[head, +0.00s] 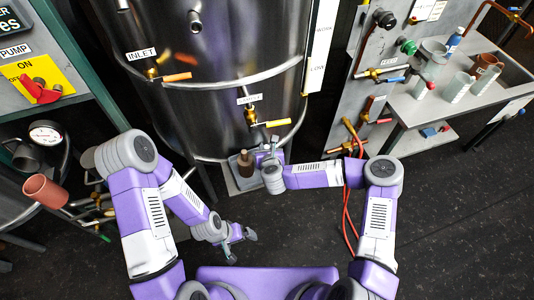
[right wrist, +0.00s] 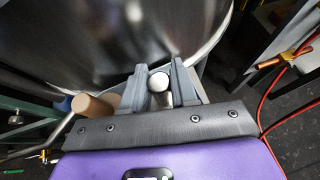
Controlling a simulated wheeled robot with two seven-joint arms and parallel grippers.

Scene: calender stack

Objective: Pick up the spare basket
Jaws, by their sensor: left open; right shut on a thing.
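My right gripper (head: 268,150) is at the foot of the steel tank, beside a brown cylinder (head: 245,162) on a small grey tray (head: 234,188). In the right wrist view the fingers (right wrist: 159,70) stand on either side of a small silvery cylinder (right wrist: 160,85) with a pale round end. The gripper is shut on it. It may be the spare basket; its lower part is hidden. The brown cylinder also shows left of the fingers in that view (right wrist: 92,106). My left gripper (head: 240,244) is open and empty, low over the dark floor.
The large steel tank (head: 205,110) stands just beyond my right gripper. Red hoses (head: 347,215) hang close to my right arm. A bench (head: 410,108) with cups and a bottle stands at the right. The floor at the lower right is clear.

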